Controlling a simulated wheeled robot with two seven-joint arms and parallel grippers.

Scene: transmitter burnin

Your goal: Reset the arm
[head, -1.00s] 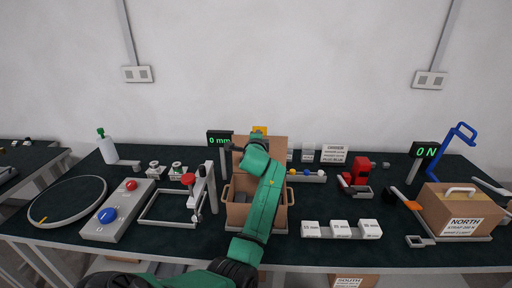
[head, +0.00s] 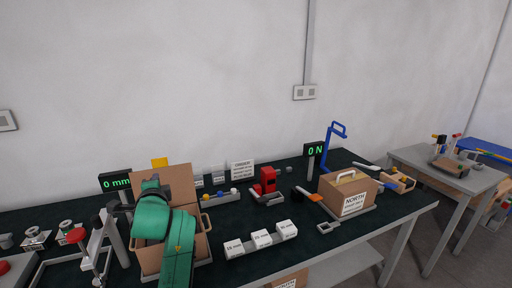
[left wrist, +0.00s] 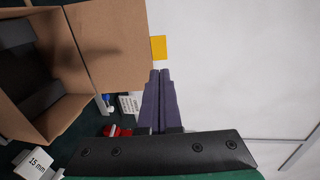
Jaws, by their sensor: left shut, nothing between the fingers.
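My left arm reaches up in front of the open brown cardboard box (head: 199,245) in the head view. My left gripper (head: 152,181) is dark and sits at the height of the box's raised flap, partly hidden by my own green arm. In the left wrist view the two fingers of my left gripper (left wrist: 160,78) lie together, shut and empty, pointing toward the wall. The open box also shows in the left wrist view (left wrist: 75,70), left of the fingers, with dark contents. My right gripper is in neither view.
A closed box labelled NORTH (head: 335,197) stands at the right of the dark table. White labelled blocks (head: 262,239) line the front. A red device (head: 267,181) and a blue hooked stand (head: 327,150) stand behind. A small side table (head: 440,170) is farther right.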

